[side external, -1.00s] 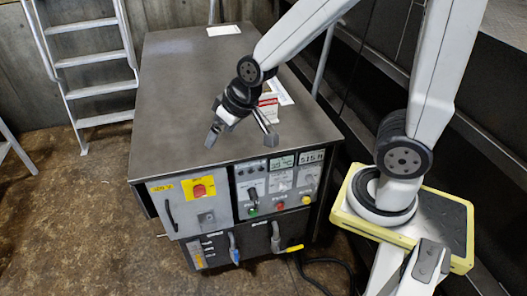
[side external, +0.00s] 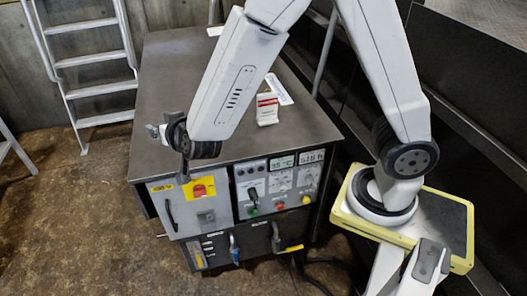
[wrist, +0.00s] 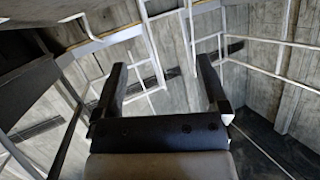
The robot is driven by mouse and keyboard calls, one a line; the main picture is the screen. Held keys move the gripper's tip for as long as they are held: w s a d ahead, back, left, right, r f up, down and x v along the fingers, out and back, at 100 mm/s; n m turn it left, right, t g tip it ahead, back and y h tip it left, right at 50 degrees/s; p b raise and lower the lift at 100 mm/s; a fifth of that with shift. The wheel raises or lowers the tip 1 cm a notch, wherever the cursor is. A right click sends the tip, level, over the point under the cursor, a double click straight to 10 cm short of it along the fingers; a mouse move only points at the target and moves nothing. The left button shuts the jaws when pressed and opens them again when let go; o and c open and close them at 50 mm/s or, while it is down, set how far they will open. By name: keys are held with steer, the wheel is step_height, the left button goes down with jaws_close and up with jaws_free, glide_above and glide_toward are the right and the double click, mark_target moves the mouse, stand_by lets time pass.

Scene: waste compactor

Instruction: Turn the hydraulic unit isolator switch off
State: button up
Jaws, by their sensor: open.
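The isolator switch is a red knob (side external: 200,190) on a yellow plate (side external: 190,187), on the upper left front panel of the grey cabinet (side external: 240,100). Its turn position is too small to read. My gripper (side external: 169,148) is at the cabinet's front left top edge, above and left of the switch. One finger hangs down close to the yellow plate; I cannot tell if it touches. In the wrist view my gripper (wrist: 163,80) is open, with nothing between its fingers. The switch is not visible there.
A black handle (side external: 171,208) is left below the switch. Buttons and displays (side external: 283,161) are to its right, with blue (side external: 234,246) and yellow (side external: 290,248) handles lower down. A ladder (side external: 95,80) stands behind left. The wrist view shows railings (wrist: 190,35) and a wall.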

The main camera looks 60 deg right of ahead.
steer(key=s+f+m+h, duration=0.1)
steer(key=s+m+h, duration=0.25)
steer(key=h, duration=0.45)
glide_toward(200, 196)
steer(key=x, duration=0.2)
steer(key=shift+w+d+r+n, duration=0.1)
steer(key=shift+d+r+n, duration=0.05)
steer(key=shift+n, duration=0.2)
steer(key=shift+x, duration=3.85)
jaws_close()
